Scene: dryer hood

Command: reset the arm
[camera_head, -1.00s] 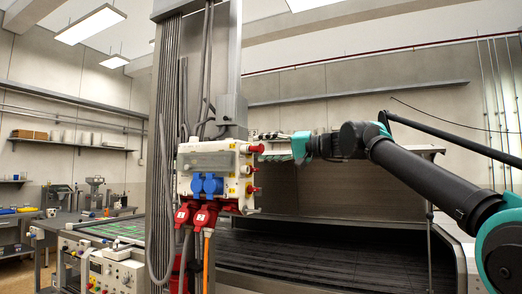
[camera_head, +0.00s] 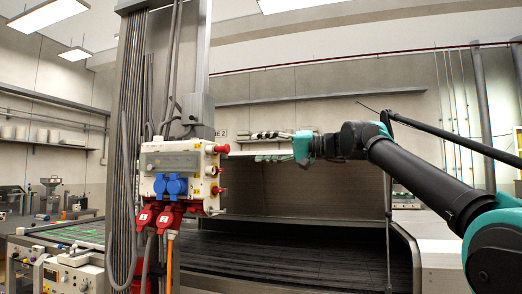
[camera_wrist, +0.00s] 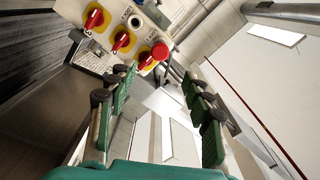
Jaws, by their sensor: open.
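My gripper (camera_head: 262,147) is at the end of my outstretched arm, in front of the dark dryer opening and right of the electrical box. In the wrist view my gripper (camera_wrist: 160,95) shows two green fingers with black joints, spread apart with nothing between them. The control panel with red and yellow rotary switches and a red button (camera_wrist: 125,38) lies beyond the fingertips at the upper left of the wrist view. I see no contact between the fingers and the panel.
The electrical box (camera_head: 180,175) with blue and red sockets hangs on a metal column (camera_head: 130,90) with cables. The dryer hood (camera_head: 290,190) stands over a dark conveyor belt (camera_head: 290,260). A wall shelf (camera_head: 320,97) runs behind. A control bench stands at lower left.

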